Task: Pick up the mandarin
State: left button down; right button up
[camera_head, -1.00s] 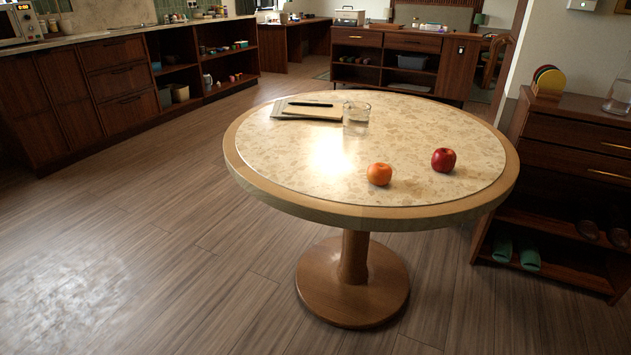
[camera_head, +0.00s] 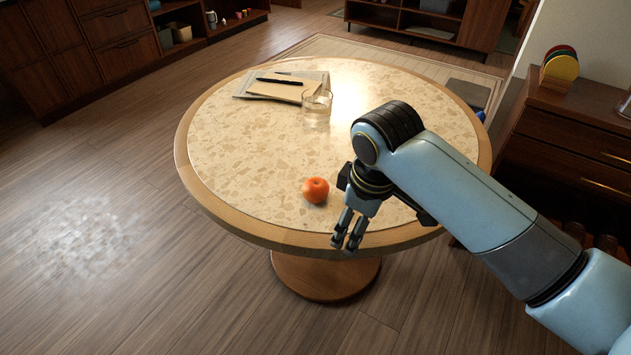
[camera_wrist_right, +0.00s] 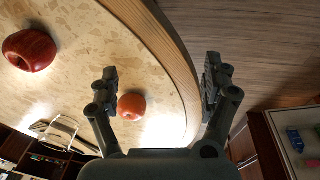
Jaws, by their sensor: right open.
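In the right wrist view the mandarin (camera_wrist_right: 131,106) shows beyond the spread fingers (camera_wrist_right: 160,66), close beside the left-hand finger in the picture. The gripper appears apart from it. My left gripper is not in view.
A clear glass (camera_head: 317,106) and papers with a black pen (camera_head: 279,81) are farther back.

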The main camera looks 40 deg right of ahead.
aim_at(316, 182)
jog(key=w, duration=0.2)
jog(key=w+d+r+n, duration=0.1)
jog(key=w, duration=0.2)
jog(key=w+r+n, duration=0.1)
jog(key=w, duration=0.2)
jog(key=shift+d+g+p, duration=0.15)
jog(key=shift+g+p, duration=0.15)
jog(key=shift+g, duration=0.1)
jog(key=w+r+n, duration=0.1)
jog(key=w, duration=0.1)
jog(key=w+r+n, duration=0.1)
jog(key=w, duration=0.1)
jog(key=w+r, duration=0.1)
jog(key=w, duration=0.1)
jog(key=shift+d+r+n+g+y+p, duration=0.3)
jog(key=shift+d+r+n+g+p, duration=0.05)
jog(key=shift+r+n+g, duration=0.05)
jog(key=shift+w, duration=0.35)
notch_tip(316, 182, down, 5)
jog(key=shift+f+b, duration=0.1)
jog(key=shift+b, duration=0.35)
jog(key=f, duration=0.5)
jog(key=shift+s+a+b, duration=0.15)
jog(key=shift+a+b, duration=0.2)
jog(key=shift+c, duration=0.4)
jog(key=c, duration=1.2)
